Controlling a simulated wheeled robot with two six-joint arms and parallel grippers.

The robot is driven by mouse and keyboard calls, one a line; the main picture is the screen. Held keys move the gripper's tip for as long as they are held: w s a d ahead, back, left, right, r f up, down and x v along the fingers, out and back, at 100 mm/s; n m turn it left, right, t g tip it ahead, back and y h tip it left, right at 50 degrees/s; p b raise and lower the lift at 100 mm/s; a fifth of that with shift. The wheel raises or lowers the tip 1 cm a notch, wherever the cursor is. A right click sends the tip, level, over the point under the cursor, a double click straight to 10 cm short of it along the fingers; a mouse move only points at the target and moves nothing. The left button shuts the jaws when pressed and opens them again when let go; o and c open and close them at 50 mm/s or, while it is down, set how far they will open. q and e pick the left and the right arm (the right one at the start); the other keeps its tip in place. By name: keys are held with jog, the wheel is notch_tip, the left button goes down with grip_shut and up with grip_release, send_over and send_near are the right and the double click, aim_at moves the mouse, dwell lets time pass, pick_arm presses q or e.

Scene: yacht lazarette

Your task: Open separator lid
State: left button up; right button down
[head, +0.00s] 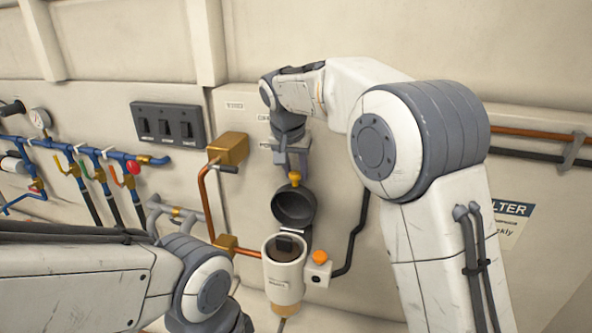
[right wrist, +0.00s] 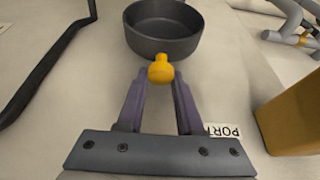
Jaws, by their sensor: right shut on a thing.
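The separator (head: 283,286) is a cream cylinder with a dark opening, low in the middle of the head view. Its dark round lid (head: 294,207) stands swung up above and behind the cup, its hollow side facing out. The lid also shows in the right wrist view (right wrist: 165,40), beyond the fingertips. A yellow knob (head: 295,179) sits on the lid's upper edge. My right gripper (head: 294,172) reaches down from above and is shut on this knob, which shows between the fingertips in the wrist view (right wrist: 160,69). My left gripper is not in view; only its arm shows.
A brass box (head: 228,148) and copper pipe (head: 204,200) run left of the separator. An orange-topped white fitting (head: 319,265) with a black hose adjoins its right side. Blue pipes with valves (head: 90,155) and a switch panel (head: 168,125) are farther left on the wall.

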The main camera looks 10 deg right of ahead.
jog(key=shift+f, duration=0.2)
jog(key=c, duration=0.6)
grip_release()
jog(key=shift+o, duration=0.2)
jog(key=shift+r, duration=0.15)
jog(key=shift+s+r, duration=0.15)
jog(key=shift+r, duration=0.15)
jog(key=b+v, duration=0.2)
jog(key=v, duration=0.7)
jog(key=shift+r, duration=0.3)
jog(key=shift+s, duration=0.15)
